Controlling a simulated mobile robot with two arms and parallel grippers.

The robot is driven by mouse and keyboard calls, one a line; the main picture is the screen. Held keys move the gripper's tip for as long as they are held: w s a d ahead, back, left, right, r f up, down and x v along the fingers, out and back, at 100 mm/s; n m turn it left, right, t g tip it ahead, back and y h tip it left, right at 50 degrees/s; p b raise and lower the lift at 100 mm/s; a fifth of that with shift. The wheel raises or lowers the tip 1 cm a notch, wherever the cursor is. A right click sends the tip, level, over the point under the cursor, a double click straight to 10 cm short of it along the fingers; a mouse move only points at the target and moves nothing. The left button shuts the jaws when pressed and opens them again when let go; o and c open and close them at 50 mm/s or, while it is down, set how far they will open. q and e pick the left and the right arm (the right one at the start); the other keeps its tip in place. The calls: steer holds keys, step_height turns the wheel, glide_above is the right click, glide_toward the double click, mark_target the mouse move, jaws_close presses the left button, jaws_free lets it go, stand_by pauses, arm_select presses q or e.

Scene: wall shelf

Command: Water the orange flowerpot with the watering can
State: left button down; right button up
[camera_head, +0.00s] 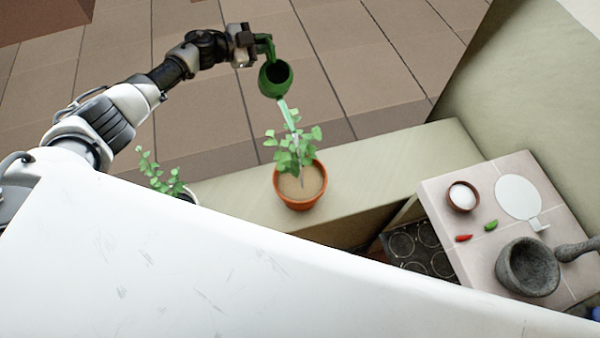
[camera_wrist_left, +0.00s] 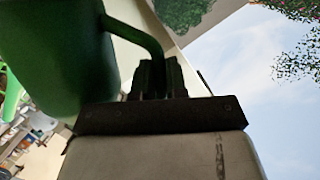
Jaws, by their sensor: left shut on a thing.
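The orange flowerpot (camera_head: 300,200) stands upright on a wooden shelf and holds soil and a leafy green plant. My left gripper (camera_head: 256,45) is shut on the handle of the green watering can (camera_head: 275,80). The can is tilted, with its spout pointing down toward the plant, above and just behind the pot. A thin pale streak shows between the spout and the soil, apparently water. In the left wrist view, the can (camera_wrist_left: 60,60) fills the upper left, with its handle at the gripper fingers (camera_wrist_left: 155,78). My right gripper is not in view.
A second plant (camera_head: 160,175) stands left of the orange pot, its pot mostly hidden by a white surface in front. At right, a tiled counter (camera_head: 440,200) holds a small bowl (camera_head: 463,196), peppers, a white board (camera_head: 518,197) and a stone mortar (camera_head: 528,267).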

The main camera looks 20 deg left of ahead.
arm_select(q)
steer(key=shift+w+r, duration=0.1)
steer(key=shift+r, duration=0.05)
steer(key=shift+s+r, duration=0.15)
steer(key=shift+s, duration=0.1)
steer(key=shift+w+d+r, duration=0.1)
steer(key=shift+s+r+p, duration=0.25)
steer(key=shift+s+p, duration=0.1)
steer(key=shift+w+d+m, duration=0.1)
steer(key=shift+d+m, duration=0.05)
steer(key=shift+m, duration=0.15)
steer(key=shift+s+d+r+p, duration=0.15)
steer(key=shift+s+r+p, duration=0.15)
steer(key=shift+r+p, duration=0.15)
steer(key=shift+t, duration=0.3)
